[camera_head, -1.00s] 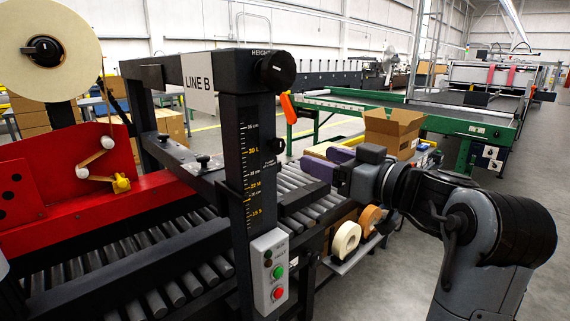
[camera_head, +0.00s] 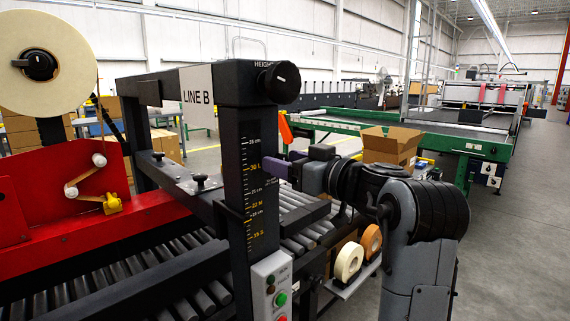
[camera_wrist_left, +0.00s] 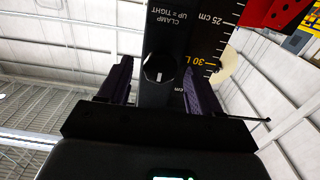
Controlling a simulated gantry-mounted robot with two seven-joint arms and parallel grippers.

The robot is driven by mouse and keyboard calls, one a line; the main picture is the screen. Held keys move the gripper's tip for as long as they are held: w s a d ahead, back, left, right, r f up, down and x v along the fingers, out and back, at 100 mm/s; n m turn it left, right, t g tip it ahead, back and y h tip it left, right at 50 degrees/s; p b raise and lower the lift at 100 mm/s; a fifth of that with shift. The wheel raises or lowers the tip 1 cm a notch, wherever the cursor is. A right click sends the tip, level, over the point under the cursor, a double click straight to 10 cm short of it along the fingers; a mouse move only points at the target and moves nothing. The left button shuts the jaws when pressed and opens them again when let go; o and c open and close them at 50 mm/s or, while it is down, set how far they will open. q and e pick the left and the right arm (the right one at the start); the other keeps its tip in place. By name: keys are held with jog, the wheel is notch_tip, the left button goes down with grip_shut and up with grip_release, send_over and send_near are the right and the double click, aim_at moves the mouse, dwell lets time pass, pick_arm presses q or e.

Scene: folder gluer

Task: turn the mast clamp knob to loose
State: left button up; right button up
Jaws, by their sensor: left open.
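The clamp knob (camera_wrist_left: 158,70) is a round black knob with a white pointer line, on a dark face of the mast, in the left wrist view. That view is upside down; the label beside the knob reads "CLAMP UP = TIGHT". The white line lies along the mast's length. My left gripper (camera_head: 277,163) is open, with its purple fingers at the right side of the mast (camera_head: 258,185). In the left wrist view the fingers stand on either side of the knob, apart from it. The knob is hidden in the head view. My right gripper is not in view.
The height knob (camera_head: 279,82) sits on top of the mast, with an orange lever (camera_head: 285,128) just below it. A button box (camera_head: 271,287) is low on the mast. Tape rolls (camera_head: 349,261) and an open carton (camera_head: 391,147) are to the right.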

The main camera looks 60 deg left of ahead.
pick_arm(q)
jog(key=shift+w+d, duration=0.1)
jog(key=shift+d, duration=0.1)
jog(key=shift+f, duration=0.1)
jog(key=shift+c, duration=0.9)
jog(key=c, duration=0.9)
jog(key=shift+o, duration=0.2)
jog(key=shift+r+n+p, duration=0.2)
jog(key=shift+n+p, duration=1.1)
jog(key=shift+p, duration=0.2)
jog(key=shift+s+f+n+p, duration=0.15)
jog(key=shift+n+p, duration=0.3)
jog(key=shift+n, duration=2.1)
jog(key=shift+f+n+p, duration=0.15)
jog(key=shift+n+p, duration=0.25)
jog(key=shift+n, duration=2.1)
jog(key=shift+s+f+n+p, duration=0.15)
jog(key=shift+n+p, duration=0.3)
jog(key=shift+n, duration=2.1)
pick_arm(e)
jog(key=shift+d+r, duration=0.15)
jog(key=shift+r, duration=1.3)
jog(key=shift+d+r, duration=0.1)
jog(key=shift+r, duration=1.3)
pick_arm(q)
jog(key=shift+w, duration=0.1)
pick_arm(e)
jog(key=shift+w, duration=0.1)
